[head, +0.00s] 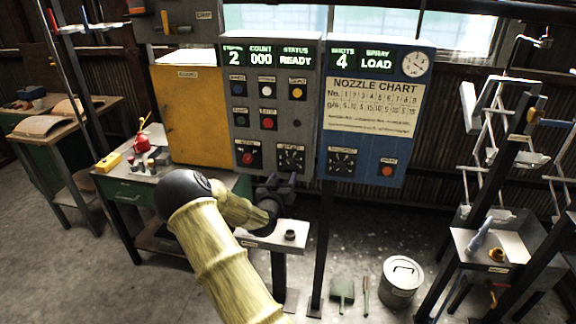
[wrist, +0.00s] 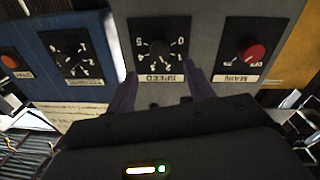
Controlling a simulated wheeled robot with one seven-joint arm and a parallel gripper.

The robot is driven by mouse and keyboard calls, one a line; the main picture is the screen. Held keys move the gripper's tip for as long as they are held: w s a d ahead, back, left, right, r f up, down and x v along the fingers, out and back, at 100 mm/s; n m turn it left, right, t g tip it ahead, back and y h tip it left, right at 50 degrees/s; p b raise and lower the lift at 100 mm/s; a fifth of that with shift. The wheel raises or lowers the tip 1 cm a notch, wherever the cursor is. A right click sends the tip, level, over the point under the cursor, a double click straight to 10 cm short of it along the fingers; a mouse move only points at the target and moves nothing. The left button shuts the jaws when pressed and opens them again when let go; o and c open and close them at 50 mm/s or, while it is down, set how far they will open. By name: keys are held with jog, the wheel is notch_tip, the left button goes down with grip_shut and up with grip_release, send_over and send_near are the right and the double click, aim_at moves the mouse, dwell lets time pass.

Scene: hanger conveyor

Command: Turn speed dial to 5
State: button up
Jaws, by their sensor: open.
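The speed dial (wrist: 160,50) is a black knob on a black plate with white numbers, on the grey control panel; its label shows upside down in the wrist view. The dial also shows in the head view (head: 291,157), low on the right of the grey panel. I cannot clearly read where its pointer stands. My gripper (wrist: 160,88) is open and empty, its two fingers apart on either side of the dial's label, short of the knob. In the head view my gripper (head: 279,182) is just below the dial.
A red main switch (wrist: 250,52) sits beside the dial. The blue panel (head: 375,110) carries another dial (head: 342,160) and an orange button (head: 387,171). The grey panel's display (head: 268,55) reads 2, 000, READY. A small shelf (head: 262,240) juts out below my gripper.

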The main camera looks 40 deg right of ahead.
aim_at(289, 165)
jog(key=p+x, duration=0.1)
jog(key=x, duration=0.6)
jog(key=shift+c, duration=0.2)
jog(key=c, duration=0.9)
